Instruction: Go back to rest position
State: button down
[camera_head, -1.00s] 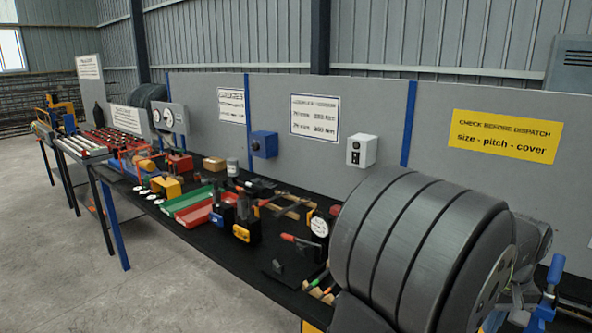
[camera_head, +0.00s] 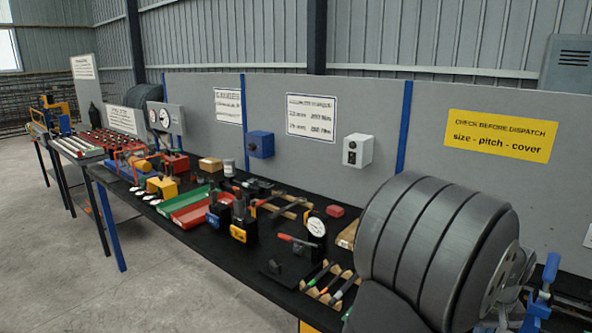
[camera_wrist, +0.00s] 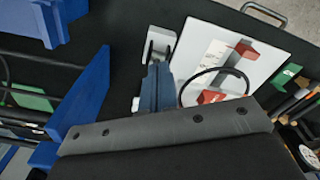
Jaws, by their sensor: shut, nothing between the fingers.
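My gripper (camera_wrist: 157,76) shows in the wrist view as narrow blue-grey fingers together above a grey plate with dark screws. The fingers are shut and nothing shows between them. A white block with a metal fitting (camera_wrist: 160,42) lies just beyond the tips in the picture; I cannot tell the gap.
In the wrist view, blue parts (camera_wrist: 85,100) stand left and a white board with red pieces (camera_wrist: 228,62) lies right. In the head view, the black bench holds red and green trays (camera_head: 190,212), a tool rack (camera_head: 328,285) and gauges. A grey panel (camera_head: 285,72) stands behind.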

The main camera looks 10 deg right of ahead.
notch_tip(320, 180, up, 6)
jog(key=f, duration=0.6)
jog(key=shift+w+d+f, duration=0.25)
jog(key=shift+w+d, duration=0.05)
jog(key=s+a+r, duration=0.3)
jog(key=s+a, duration=0.2)
jog(key=shift+r, duration=0.3)
